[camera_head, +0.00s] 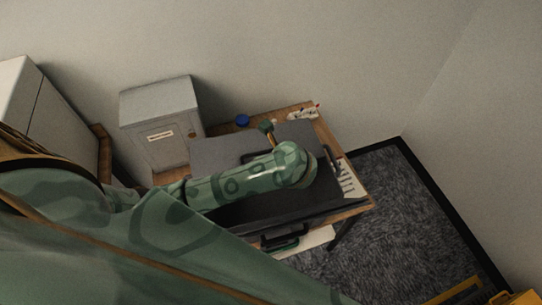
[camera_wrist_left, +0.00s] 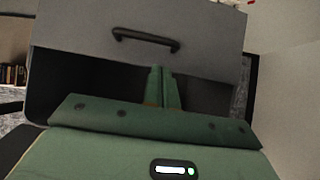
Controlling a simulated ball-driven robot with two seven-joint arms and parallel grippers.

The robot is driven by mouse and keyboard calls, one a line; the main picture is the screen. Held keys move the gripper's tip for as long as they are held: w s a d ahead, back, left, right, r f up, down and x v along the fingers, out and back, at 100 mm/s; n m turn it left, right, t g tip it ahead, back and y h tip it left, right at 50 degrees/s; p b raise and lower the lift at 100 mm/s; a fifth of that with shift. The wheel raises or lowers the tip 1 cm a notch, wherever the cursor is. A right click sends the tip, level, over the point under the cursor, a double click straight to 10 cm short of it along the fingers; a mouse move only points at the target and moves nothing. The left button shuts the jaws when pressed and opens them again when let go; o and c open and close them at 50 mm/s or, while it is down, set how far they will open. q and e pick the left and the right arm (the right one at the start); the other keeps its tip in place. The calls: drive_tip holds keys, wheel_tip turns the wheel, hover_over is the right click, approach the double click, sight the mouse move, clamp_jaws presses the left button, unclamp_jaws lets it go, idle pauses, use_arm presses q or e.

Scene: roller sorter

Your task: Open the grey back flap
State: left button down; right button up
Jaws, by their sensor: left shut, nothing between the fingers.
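The grey back flap (camera_head: 220,150) lies over the far part of the dark roller sorter (camera_head: 245,209) on the wooden table. It bears a black bar handle, which shows fully in the wrist view (camera_wrist_left: 146,40) on the grey flap (camera_wrist_left: 80,25). My left gripper (camera_wrist_left: 163,72) is shut and empty. Its fingertips appear near the flap's lower edge, below and slightly right of the handle, and apart from it; contact with the flap cannot be told. In the head view my arm crosses the sorter and hides the fingers. My right gripper is not in view.
A second black handle (camera_head: 285,241) sits at the sorter's near side. A blue round item (camera_head: 242,120) and small white items (camera_head: 303,112) lie along the table's back edge. Walls rise behind and right.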

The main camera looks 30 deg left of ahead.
use_arm(q)
drive_tip(key=b+x, duration=0.1)
drive_tip(key=x, duration=0.6)
drive_tip(key=shift+s, duration=0.1)
